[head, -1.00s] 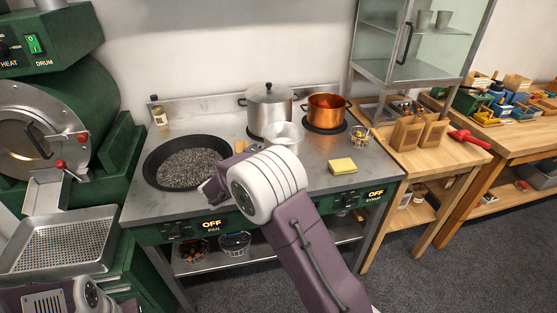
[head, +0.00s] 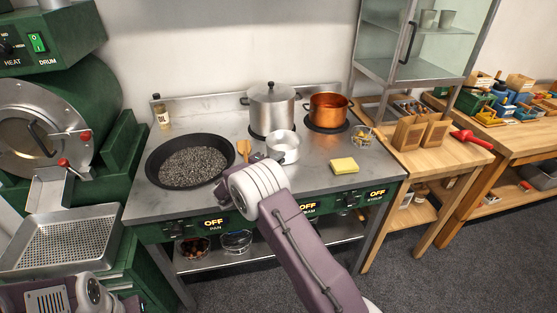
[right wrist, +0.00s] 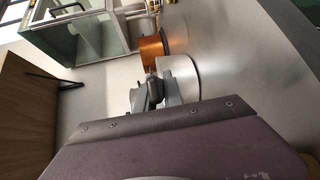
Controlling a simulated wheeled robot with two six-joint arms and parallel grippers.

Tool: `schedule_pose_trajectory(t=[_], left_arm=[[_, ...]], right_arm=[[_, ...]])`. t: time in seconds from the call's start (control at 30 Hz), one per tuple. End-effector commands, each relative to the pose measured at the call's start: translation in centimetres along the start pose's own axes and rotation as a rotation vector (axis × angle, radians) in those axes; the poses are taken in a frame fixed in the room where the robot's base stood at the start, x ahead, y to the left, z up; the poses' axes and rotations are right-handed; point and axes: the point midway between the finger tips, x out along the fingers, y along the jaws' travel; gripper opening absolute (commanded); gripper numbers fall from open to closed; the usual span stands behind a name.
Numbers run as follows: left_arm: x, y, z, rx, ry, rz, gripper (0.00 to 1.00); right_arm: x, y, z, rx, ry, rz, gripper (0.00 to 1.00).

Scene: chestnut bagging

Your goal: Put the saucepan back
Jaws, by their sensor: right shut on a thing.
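The small pale metal saucepan (head: 283,147) is at the middle of the steel counter, in front of the tall lidded pot. My right gripper (right wrist: 147,95) is shut on its handle side; in the head view my own wrist hides most of the gripper and handle. In the right wrist view the saucepan (right wrist: 180,76) is just beyond the fingers, with the copper pot (right wrist: 152,50) behind it. The saucepan looks about level and low over the counter; I cannot tell whether it touches. My left gripper is out of view; only part of my left arm shows at lower left.
A wide black pan of dark grains (head: 189,163) is to the left. A wooden spoon (head: 243,149) lies beside the saucepan. The lidded pot (head: 271,107) and copper pot (head: 327,109) stand behind. A yellow sponge (head: 344,166) lies to the right, with bare counter around it.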

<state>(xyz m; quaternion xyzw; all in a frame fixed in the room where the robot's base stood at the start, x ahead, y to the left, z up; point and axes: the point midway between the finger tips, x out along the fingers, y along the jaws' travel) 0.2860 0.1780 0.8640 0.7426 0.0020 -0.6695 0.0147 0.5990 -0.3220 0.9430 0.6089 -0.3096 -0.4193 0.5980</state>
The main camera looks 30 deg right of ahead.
Motion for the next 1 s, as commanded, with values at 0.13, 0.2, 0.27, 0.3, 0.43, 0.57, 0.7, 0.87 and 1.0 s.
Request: schedule_pose_trajectory(t=[0.13,0.2,0.27,0.3,0.43,0.57,0.7,0.87,1.0], left_arm=[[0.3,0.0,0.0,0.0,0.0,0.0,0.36],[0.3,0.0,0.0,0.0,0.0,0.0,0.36],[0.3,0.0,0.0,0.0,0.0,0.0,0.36],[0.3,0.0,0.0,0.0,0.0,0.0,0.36],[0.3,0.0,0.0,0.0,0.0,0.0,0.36],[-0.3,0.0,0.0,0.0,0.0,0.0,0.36],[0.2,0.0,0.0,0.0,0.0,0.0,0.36],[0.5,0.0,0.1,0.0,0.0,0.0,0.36],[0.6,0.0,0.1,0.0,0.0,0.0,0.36]], right_arm=[[0.0,-0.3,0.0,0.0,0.0,0.0,0.23],[0.0,-0.2,0.0,0.0,0.0,0.0,0.34],[0.0,-0.2,0.0,-0.001,0.0,0.0,0.34],[0.0,-0.2,0.0,-0.001,0.0,0.0,0.34],[0.0,-0.2,0.0,-0.001,0.0,0.0,0.34],[-0.3,0.2,0.0,-0.001,0.001,0.0,0.34],[-3.6,0.0,-0.1,-0.002,0.006,0.0,0.34],[-7.9,0.0,-0.2,-0.001,0.006,0.0,0.34],[-10.6,0.0,-0.1,-0.001,0.004,0.001,0.34]])
